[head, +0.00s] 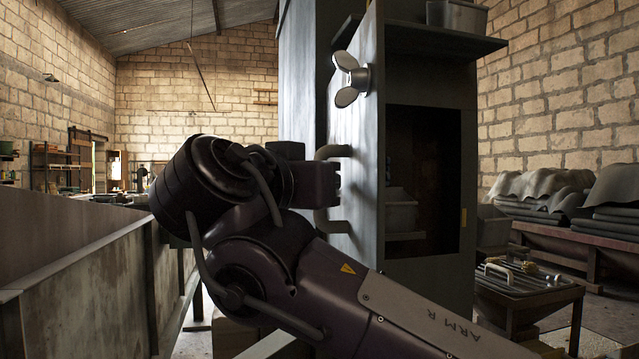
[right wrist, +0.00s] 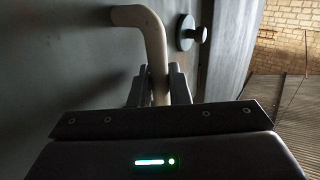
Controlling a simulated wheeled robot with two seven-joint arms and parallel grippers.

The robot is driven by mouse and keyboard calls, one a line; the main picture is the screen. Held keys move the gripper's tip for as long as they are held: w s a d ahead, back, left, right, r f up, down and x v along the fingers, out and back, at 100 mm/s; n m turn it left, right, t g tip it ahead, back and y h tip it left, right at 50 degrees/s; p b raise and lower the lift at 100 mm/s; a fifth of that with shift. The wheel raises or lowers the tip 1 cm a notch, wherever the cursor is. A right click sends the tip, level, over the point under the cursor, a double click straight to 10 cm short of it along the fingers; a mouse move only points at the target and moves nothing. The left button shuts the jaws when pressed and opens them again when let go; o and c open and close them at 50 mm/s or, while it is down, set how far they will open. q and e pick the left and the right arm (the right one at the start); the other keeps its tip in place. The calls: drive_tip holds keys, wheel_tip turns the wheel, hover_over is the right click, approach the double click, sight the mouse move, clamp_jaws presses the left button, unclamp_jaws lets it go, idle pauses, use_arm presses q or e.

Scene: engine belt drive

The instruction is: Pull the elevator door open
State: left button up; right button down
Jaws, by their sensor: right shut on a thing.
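The elevator door (head: 361,150) is a tall grey metal panel on the left side of a grey cabinet. A pale bent bar handle (head: 332,152) stands out from it, and its lower end also shows below my gripper. My right gripper (head: 332,186) reaches the handle from the left and is shut on its middle. In the right wrist view, the handle (right wrist: 152,38) runs down between the two dark fingers of my right gripper (right wrist: 158,85), and its upper end bends into the door (right wrist: 60,60). Whether the door stands ajar is unclear. My left gripper is out of view.
A three-lobed knob (head: 350,80) sits on the door above the handle. The cabinet's shelf (head: 440,42) juts out to the right. A long metal trough wall (head: 80,270) lies at the left. A low table (head: 525,290) with tools stands at the right.

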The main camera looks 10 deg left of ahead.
drive_tip(key=shift+d+r, duration=0.1)
drive_tip(key=shift+r, duration=0.05)
drive_tip(key=c, duration=1.4)
unclamp_jaws()
drive_tip(key=shift+w, duration=0.15)
drive_tip(key=shift+c, duration=0.2)
